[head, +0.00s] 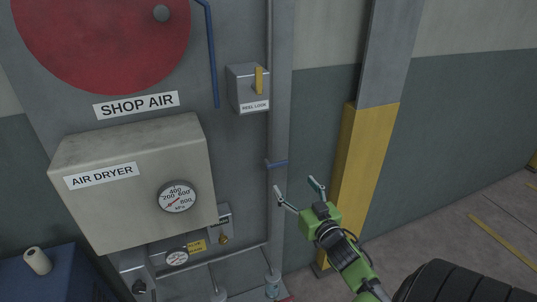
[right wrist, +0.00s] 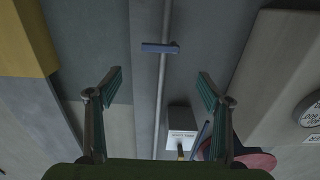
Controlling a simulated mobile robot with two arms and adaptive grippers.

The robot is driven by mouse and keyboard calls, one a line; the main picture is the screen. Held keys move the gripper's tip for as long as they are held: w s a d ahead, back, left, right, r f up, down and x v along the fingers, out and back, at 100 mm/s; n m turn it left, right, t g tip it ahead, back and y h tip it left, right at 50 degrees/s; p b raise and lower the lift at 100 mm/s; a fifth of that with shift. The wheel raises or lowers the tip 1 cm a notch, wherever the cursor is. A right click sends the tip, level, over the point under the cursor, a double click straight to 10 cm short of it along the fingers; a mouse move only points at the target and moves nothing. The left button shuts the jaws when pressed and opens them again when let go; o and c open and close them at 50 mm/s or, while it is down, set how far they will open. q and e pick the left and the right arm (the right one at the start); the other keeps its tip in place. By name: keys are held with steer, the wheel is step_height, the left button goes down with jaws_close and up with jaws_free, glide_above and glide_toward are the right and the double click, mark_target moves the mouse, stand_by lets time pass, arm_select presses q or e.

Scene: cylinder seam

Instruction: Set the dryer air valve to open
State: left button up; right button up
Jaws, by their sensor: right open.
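A short blue lever (head: 277,163) sits on a thin vertical grey pipe below the reel lock box. It lies crosswise to the pipe; I see no label on it. In the right wrist view the blue lever (right wrist: 160,47) is ahead of my fingers, centred between them and apart from them. My right gripper (head: 296,186) is open and empty, below and right of the lever. Its two fingers also show in the right wrist view (right wrist: 158,85). The beige air dryer box (head: 130,165) with a round gauge (head: 177,197) is left of the pipe. My left gripper is out of view.
The reel lock box (head: 248,90) with a yellow handle is above the lever. A long blue bar (head: 211,55) hangs beside the red reel (head: 110,35). A yellow-based column (head: 363,165) stands right of my gripper. A black tyre (head: 465,283) is at the lower right.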

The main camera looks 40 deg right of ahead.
mark_target(278, 164)
steer(key=p+x, duration=0.2)
steer(key=x, duration=1.1)
steer(key=shift+w, duration=0.25)
